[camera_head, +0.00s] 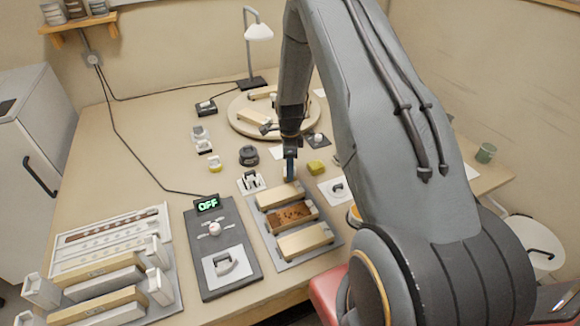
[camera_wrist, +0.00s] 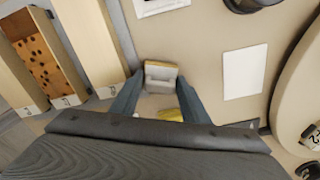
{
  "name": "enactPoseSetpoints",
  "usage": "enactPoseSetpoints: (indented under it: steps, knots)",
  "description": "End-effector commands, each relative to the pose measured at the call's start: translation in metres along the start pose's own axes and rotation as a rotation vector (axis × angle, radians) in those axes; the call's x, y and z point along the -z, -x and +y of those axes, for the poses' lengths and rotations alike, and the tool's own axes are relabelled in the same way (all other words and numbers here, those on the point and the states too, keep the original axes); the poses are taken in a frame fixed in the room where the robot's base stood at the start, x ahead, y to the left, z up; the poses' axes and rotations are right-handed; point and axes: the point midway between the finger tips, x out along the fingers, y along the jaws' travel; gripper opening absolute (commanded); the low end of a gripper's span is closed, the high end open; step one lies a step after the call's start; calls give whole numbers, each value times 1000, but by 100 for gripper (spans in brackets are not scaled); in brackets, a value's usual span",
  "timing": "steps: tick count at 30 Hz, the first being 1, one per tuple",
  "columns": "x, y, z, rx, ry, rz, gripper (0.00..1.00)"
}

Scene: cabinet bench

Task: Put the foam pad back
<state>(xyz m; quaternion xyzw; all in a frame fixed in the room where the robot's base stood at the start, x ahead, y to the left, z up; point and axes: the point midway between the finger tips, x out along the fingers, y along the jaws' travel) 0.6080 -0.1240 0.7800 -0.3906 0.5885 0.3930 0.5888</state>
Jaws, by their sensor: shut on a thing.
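My gripper (camera_head: 290,172) points down over the bench, just behind the row of wooden blocks. In the wrist view its two blue-grey fingers (camera_wrist: 160,78) stand on either side of a small pale block (camera_wrist: 160,72) with a grey-white face, and are shut on it. This block may be the foam pad; its material cannot be told. In the head view the finger hides most of it. A yellow block (camera_head: 316,168) lies on the bench just right of my gripper. Part of it shows below the held block in the wrist view (camera_wrist: 168,115).
Wooden blocks (camera_head: 305,241) and a brown, spotted tray (camera_head: 291,215) stand on a grey board in front of my gripper. A round wooden turntable (camera_head: 240,125) stands behind. A dark round thing (camera_head: 249,155) and a white card with a holder (camera_head: 247,187) are left.

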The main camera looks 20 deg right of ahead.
Motion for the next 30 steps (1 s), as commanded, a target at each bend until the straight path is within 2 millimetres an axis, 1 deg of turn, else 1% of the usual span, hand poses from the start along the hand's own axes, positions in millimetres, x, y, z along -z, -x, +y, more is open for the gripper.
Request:
enactPoseSetpoints:
  steps: [8,13,14,15,24,28,30]
  knots:
    - [0,-2,0,0,0,0,17]
    - [0,-6,0,0,0,0,17]
    - [0,-6,0,0,0,0,45]
    - [0,-6,0,0,0,0,49]
    - [0,-4,0,0,0,0,49]
    - [0,3,-1,2,0,0,49]
    - [0,10,-2,3,0,-1,49]
